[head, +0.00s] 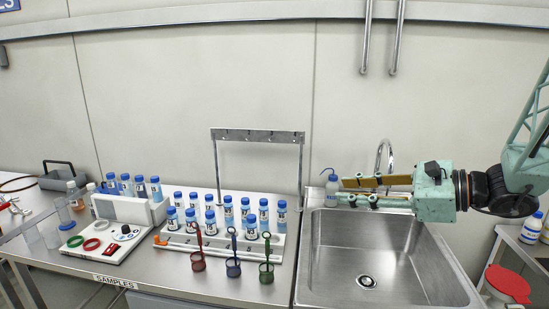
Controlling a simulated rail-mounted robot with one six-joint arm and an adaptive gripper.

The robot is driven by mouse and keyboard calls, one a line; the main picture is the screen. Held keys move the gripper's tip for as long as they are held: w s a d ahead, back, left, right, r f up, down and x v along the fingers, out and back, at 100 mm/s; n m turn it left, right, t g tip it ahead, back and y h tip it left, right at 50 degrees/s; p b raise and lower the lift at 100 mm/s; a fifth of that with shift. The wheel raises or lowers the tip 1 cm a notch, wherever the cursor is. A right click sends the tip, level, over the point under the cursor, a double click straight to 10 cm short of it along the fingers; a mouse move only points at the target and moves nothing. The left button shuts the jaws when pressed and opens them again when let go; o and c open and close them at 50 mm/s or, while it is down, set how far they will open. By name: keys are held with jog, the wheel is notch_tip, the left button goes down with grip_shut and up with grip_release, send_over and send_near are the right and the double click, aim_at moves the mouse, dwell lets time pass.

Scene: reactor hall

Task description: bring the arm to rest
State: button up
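My arm, in pale teal, reaches in from the right edge of the head view. My gripper (350,191) is held level above the sink and points left. Its long fingers, one brownish and one teal, are seen from the side. I cannot tell whether they are open or shut. No held object can be made out. The fingertips overlap a small wash bottle (332,183) in the picture; I cannot tell whether they touch it.
A steel sink (455,278) with a curved tap (387,153) lies below the gripper. To the left, a white rack (215,262) holds several blue-capped vials, with a metal hanging frame (258,135) behind. A red lid (508,283) and bottles (531,228) are at right.

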jog(key=s+a+n+g+h, duration=0.25)
jog(key=s+a+n, duration=0.25)
jog(key=s, duration=0.7)
jog(key=s+a+n+g+h, duration=0.2)
jog(key=s+a+n+g, duration=0.3)
jog(key=s, duration=0.7)
jog(key=s+d+r+n+t+h, duration=0.1)
jog(key=s+d+n+t+h, duration=0.2)
jog(key=s+d+n+h, duration=0.5)
jog(key=shift+s+d+n, duration=1.2)
jog(key=shift+s+d, duration=0.55)
jog(key=shift+s, duration=1.9)
